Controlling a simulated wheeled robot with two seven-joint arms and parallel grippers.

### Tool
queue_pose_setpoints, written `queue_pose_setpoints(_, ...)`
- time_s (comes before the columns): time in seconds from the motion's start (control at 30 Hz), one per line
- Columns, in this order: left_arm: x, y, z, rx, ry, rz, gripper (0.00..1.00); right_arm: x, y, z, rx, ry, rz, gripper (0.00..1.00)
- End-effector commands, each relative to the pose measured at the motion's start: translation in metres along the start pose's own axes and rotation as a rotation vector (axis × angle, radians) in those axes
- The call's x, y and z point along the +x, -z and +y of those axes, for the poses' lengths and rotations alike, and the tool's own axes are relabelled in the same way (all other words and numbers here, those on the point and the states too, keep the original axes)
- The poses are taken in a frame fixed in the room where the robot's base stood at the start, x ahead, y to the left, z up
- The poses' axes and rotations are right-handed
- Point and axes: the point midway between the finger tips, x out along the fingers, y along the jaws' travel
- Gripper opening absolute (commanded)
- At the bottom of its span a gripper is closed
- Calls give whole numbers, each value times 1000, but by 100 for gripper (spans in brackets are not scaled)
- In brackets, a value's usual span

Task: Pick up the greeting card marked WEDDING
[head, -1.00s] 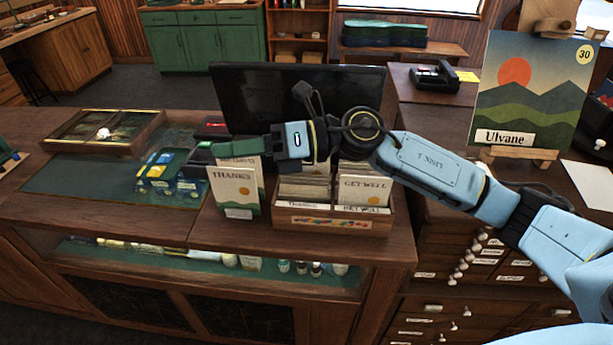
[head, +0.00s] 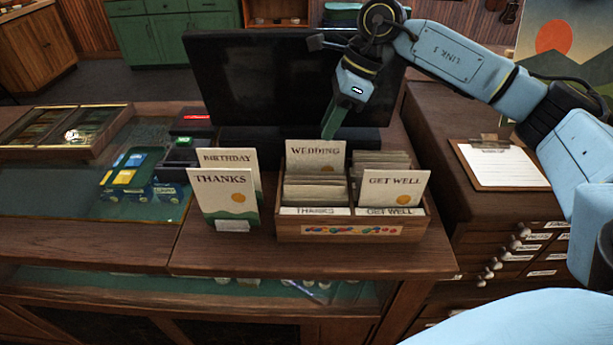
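The WEDDING card (head: 316,155) stands upright at the back of the left compartment of a wooden card box (head: 352,230), its printed face toward me. It rises above the other cards there. My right gripper (head: 329,133) points down at the card's top edge, just right of its middle. The green fingers overlap one another from this side, so I cannot tell whether they are open or shut, or whether they touch the card. My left gripper is not in view.
A GET WELL card (head: 393,188) stands up in the right compartment. THANKS (head: 224,197) and BIRTHDAY (head: 229,158) cards stand left of the box. A dark monitor (head: 260,80) is close behind. A clipboard (head: 500,163) lies at right. The counter's front strip is clear.

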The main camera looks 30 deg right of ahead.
Motion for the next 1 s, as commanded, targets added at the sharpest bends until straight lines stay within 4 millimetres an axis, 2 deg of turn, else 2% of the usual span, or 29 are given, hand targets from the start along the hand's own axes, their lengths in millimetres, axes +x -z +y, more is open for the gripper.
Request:
queue_pose_setpoints(0.07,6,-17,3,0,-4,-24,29,8,3,-1,0,0,0,30)
queue_pose_setpoints(0.17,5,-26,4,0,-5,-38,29,15,2,-1,0,-1,1,30)
queue_pose_setpoints(0.37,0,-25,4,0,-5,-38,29,35,1,0,0,-3,1,30)
queue_pose_setpoints(0.67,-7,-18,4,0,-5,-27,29,76,-1,-2,1,-2,-1,30)
queue_pose_setpoints(1.0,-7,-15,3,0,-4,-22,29,81,-1,-2,1,0,-2,30)
